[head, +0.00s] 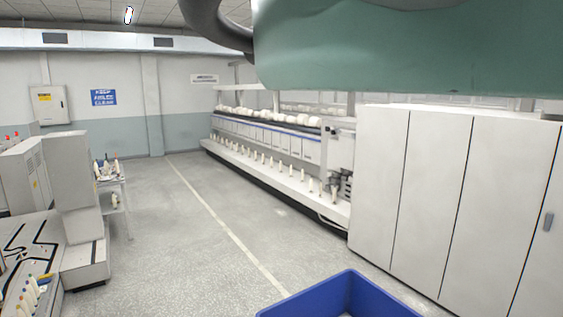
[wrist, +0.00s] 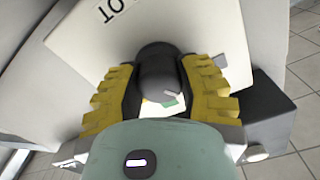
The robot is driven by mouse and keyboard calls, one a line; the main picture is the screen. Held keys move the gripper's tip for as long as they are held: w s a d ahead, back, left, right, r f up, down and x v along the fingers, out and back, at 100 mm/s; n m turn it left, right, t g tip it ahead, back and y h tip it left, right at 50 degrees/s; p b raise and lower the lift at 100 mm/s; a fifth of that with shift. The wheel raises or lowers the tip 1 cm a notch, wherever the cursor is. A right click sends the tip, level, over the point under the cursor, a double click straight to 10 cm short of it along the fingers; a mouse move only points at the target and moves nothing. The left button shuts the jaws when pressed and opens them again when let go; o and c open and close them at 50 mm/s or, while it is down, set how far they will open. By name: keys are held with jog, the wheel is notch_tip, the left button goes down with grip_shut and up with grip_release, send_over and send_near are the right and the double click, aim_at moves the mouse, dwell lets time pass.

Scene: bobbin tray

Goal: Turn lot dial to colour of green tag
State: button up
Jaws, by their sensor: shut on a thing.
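The lot dial (wrist: 160,66) is a dark round knob in the wrist view, on a white plate (wrist: 205,28) with partly visible, upside-down dark lettering. My gripper (wrist: 158,76) has its yellow ridged fingers on both sides of the knob and is shut on it. A short pale mark (wrist: 173,93) shows on the knob. A small green patch (wrist: 169,103) and some white show just below the knob, partly hidden by my gripper's body. The other colours around the dial are hidden. I cannot make out a separate green tag in either view. The head view does not show the dial.
In the head view, a blue bin (head: 350,290) stands at the bottom, with grey cabinets (head: 430,195) to the right. A long spinning machine (head: 270,140) with white bobbins runs along the back. A cart with bobbins (head: 112,185) is left. The middle floor is clear.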

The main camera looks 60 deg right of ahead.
jog(key=m+b, duration=0.1)
jog(key=m, duration=0.3)
jog(key=shift+f+m, duration=0.1)
jog(key=shift+m, duration=0.3)
jog(key=m+p, duration=0.1)
jog(key=m, duration=0.3)
jog(key=shift+m+p, duration=0.6)
jog(key=shift+m, duration=0.2)
jog(key=o, duration=1.2)
